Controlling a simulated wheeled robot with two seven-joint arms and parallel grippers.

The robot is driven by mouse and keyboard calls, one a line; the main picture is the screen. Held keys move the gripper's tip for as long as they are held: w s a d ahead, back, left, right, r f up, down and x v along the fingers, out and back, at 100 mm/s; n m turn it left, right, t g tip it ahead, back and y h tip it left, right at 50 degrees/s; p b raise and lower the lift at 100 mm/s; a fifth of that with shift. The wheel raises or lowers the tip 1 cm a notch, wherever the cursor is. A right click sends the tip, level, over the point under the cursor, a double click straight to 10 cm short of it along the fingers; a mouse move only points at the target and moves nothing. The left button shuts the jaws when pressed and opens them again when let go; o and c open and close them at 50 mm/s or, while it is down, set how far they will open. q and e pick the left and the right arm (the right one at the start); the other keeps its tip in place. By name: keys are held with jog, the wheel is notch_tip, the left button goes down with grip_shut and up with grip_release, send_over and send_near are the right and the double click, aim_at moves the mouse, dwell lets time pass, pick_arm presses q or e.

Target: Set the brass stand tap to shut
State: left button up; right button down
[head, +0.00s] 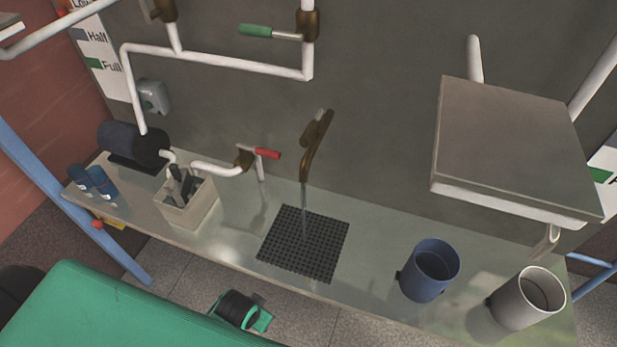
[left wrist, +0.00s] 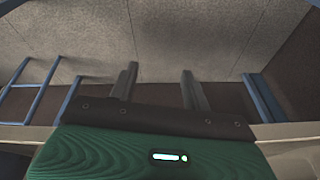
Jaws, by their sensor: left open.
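The brass stand tap (head: 316,142) rises at the back middle of the bench in the head view, in front of the grey wall panel. A thin stream of water (head: 304,208) falls from it onto a black drain grid (head: 318,240). In the left wrist view my left gripper (left wrist: 160,85) is open, its two dark fingers apart with nothing between them. It points at grey tiles and blue frame bars, and the tap is not in that view. My right gripper is not in view.
A red-handled valve (head: 267,153) on a white pipe is left of the tap. A green-handled valve (head: 256,30) is on the pipes above. A blue cup (head: 428,270), a grey cup (head: 527,298) and a metal box (head: 505,140) are right. A holder (head: 188,209) stands left.

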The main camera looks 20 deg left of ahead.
pick_arm(q)
jog(key=w+r+m+t+y+p, duration=0.1)
jog(key=w+r+m+t, duration=0.1)
jog(key=r, duration=0.7)
jog(key=w+r+m+t, duration=0.1)
jog(key=w+r+m, duration=0.15)
jog(key=r, duration=0.55)
jog(key=m+t+h, duration=0.1)
jog(key=m+t, duration=1.1)
jog(key=m, duration=1.5)
send_near(303, 145)
jog(key=w+b, duration=0.5)
jog(key=shift+r, duration=0.1)
jog(key=w+p, duration=0.2)
jog(key=w, duration=0.5)
jog(key=shift+w+d, duration=0.1)
jog(key=shift+d, duration=0.05)
jog(key=shift+w, duration=0.35)
